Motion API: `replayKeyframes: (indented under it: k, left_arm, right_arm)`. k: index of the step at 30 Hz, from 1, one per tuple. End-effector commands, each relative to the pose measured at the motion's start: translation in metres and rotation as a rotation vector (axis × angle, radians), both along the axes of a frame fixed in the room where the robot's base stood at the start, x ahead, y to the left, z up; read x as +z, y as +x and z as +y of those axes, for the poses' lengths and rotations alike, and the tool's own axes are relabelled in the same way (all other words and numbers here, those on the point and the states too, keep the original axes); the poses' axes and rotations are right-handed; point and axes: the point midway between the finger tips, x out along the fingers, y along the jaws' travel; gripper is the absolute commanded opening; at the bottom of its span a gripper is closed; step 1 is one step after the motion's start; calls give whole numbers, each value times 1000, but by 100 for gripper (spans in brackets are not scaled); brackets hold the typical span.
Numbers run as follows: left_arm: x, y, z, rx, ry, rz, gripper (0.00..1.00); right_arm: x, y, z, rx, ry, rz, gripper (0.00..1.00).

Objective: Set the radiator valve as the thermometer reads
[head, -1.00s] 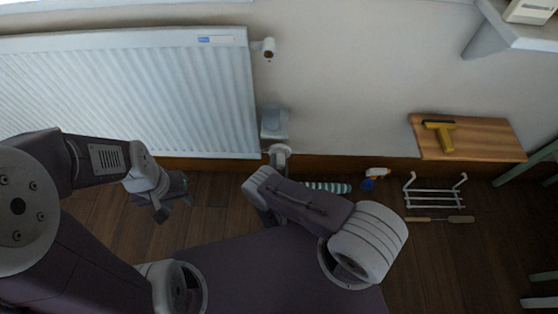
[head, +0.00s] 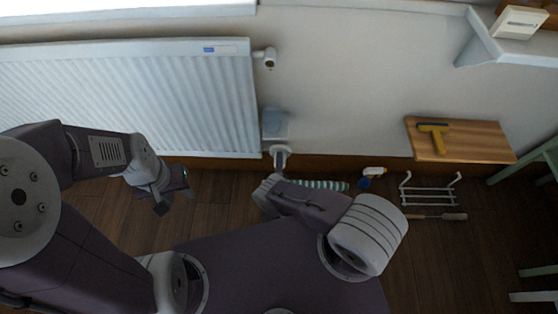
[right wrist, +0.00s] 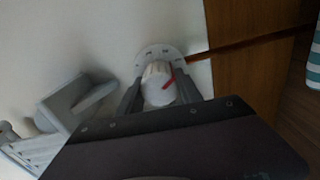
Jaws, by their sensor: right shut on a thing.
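The radiator valve is a white ribbed knob (right wrist: 158,84) with a red pointer, in front of a pale round plate (right wrist: 160,52) with dark marks that I cannot read. My right gripper (right wrist: 160,88) has its fingers on either side of the knob and is shut on it. In the head view the valve (head: 280,151) is at the radiator's lower right corner, partly hidden by my right arm. The white radiator (head: 130,95) fills the left of the wall. My left gripper (head: 173,198) is open and empty below it. I cannot make out a thermometer reading.
A grey-white box (head: 275,125) is on the wall just above the valve. A wooden shelf (head: 475,143) holds a yellow-handled tool (head: 436,138). Below are a white rack (head: 430,193), a spray bottle (head: 373,175) and a striped roll (head: 322,184). A white device (head: 520,21) stands top right.

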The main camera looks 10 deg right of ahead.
Motion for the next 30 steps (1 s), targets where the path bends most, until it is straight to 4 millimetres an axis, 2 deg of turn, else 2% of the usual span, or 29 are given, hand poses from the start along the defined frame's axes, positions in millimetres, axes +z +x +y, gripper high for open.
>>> replayKeyframes:
  k: [18,30]
  left_arm:
    - [26,0,0,0,0,0,39]
    - [34,0,0,0,0,0,39]
  right_arm:
    - [2,-1,-1,-2,543,-155,2]
    - [2,-1,-2,-2,772,-221,1]
